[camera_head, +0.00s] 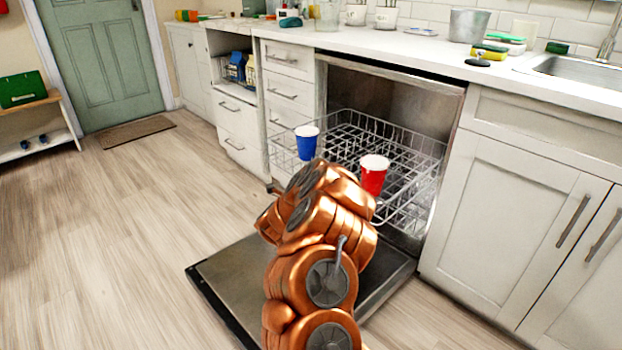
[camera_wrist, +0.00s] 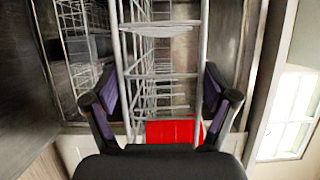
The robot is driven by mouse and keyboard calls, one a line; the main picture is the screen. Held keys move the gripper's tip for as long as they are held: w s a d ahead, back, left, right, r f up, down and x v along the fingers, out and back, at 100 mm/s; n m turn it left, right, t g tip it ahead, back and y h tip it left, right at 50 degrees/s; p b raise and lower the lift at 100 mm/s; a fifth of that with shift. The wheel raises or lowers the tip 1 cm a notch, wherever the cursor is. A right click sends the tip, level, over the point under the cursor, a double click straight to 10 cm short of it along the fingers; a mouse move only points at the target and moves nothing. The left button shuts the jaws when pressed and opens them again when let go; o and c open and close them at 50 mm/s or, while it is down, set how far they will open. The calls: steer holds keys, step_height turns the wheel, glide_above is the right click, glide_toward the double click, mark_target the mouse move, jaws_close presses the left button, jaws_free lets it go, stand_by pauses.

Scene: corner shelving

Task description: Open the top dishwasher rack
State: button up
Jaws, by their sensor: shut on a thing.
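The top dishwasher rack (camera_head: 425,150) is a wire basket, pulled at least partly out of the open dishwasher. In the wrist view its wires (camera_wrist: 160,23) run between the fingers of my gripper (camera_wrist: 157,92), which is shut on the front of the rack. In the head view my copper-coloured arm hides the gripper and the rack's near edge. A blue cup (camera_head: 306,143) and a red cup (camera_head: 373,174) stand in the rack. The red cup also shows in the wrist view (camera_wrist: 172,131). The dishwasher door (camera_head: 230,275) lies folded down flat below.
White drawers (camera_head: 288,95) stand left of the dishwasher and a white cabinet (camera_head: 520,190) stands right. The countertop (camera_head: 400,48) above holds several items and a sink (camera_head: 575,68).

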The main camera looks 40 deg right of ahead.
steer(key=o, duration=1.5)
steer(key=shift+w+r, duration=0.1)
steer(key=shift+r, duration=0.45)
steer(key=v, duration=1.2)
steer(key=shift+f, duration=0.25)
